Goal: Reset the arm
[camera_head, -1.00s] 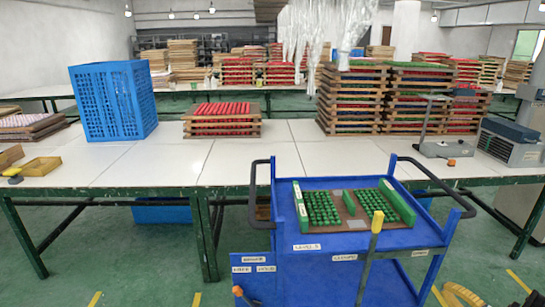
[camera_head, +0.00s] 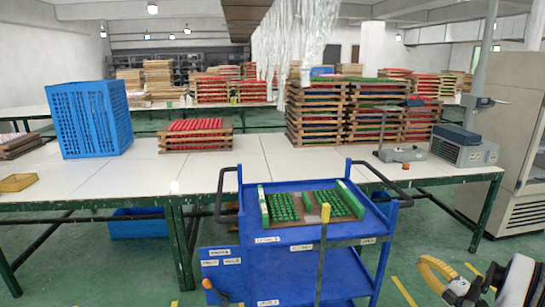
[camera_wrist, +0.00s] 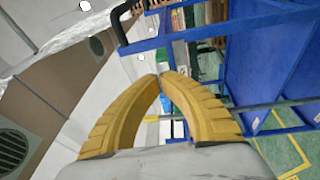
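My gripper (camera_head: 424,266) shows at the lower right of the head view, to the right of the blue cart and apart from it. Its yellow curved fingers also fill the middle of the wrist view (camera_wrist: 158,75). Their tips meet there, with an empty gap between the curved parts behind them. Nothing is held. The blue cart (camera_head: 300,262) stands in front of the long table and carries a tray of green pieces (camera_head: 312,204) between green side strips. The wrist view is tilted and shows blue cart parts (camera_wrist: 245,62) at the upper right.
The white-topped table (camera_head: 130,172) holds a blue crate (camera_head: 92,118), a stack of red trays (camera_head: 195,140), tall tray stacks (camera_head: 318,117) and a grey machine (camera_head: 462,147). A tall grey cabinet (camera_head: 505,140) stands at the right. Green floor (camera_head: 430,245) is open right of the cart.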

